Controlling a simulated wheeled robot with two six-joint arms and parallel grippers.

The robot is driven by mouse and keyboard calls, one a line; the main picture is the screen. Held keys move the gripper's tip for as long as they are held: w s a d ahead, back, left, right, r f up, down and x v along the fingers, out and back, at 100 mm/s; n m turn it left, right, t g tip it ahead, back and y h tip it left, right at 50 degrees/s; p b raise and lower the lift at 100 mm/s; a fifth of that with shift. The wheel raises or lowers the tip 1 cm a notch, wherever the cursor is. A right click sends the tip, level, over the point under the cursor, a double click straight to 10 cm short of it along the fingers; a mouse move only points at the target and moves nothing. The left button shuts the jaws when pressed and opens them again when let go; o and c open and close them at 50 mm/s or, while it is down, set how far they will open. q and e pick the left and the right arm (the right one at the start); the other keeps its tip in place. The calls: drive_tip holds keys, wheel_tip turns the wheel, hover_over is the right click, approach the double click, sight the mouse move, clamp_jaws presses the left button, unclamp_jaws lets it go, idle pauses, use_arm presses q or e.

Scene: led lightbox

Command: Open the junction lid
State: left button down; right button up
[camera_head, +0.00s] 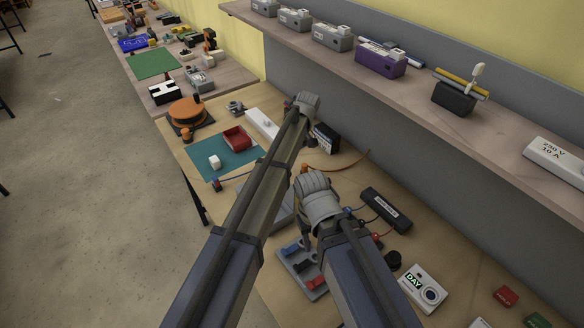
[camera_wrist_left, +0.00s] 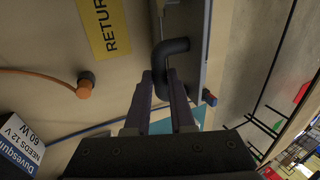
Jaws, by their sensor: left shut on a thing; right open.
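In the left wrist view my left gripper (camera_wrist_left: 163,78) is shut on a dark bent handle (camera_wrist_left: 172,47). The handle joins a grey panel (camera_wrist_left: 194,60), seen nearly edge-on, probably the junction lid. In the head view my left arm covers that gripper and the handle; part of a grey box (camera_head: 282,212) shows between my arms. My right gripper (camera_head: 312,244) is open and points down over a grey block with red, blue and dark parts (camera_head: 312,283). Its fingertips are partly hidden by my wrist.
A black box with a white label (camera_head: 326,138) and an orange plug (camera_wrist_left: 84,88) with a cable are near my left gripper. A yellow RETURN label (camera_wrist_left: 106,30) lies beside the panel. A black bar (camera_head: 386,209) and a DAY device (camera_head: 422,288) are at right. A shelf (camera_head: 410,85) overhangs the back.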

use_arm(q)
drive_tip(key=shift+w+d+f+g+y+b, duration=0.2)
drive_tip(key=shift+w+d+g+y+b, duration=0.1)
drive_tip(key=shift+w+y+b, duration=0.15)
use_arm(e)
drive_tip(key=shift+f, duration=0.65)
use_arm(q)
drive_tip(key=c, duration=0.8)
unclamp_jaws()
drive_tip(key=shift+o, duration=0.2)
drive_tip(key=shift+s, duration=0.1)
wheel_tip(320, 180, up, 10)
drive_tip(key=p, duration=1)
use_arm(e)
wheel_tip(320, 180, up, 10)
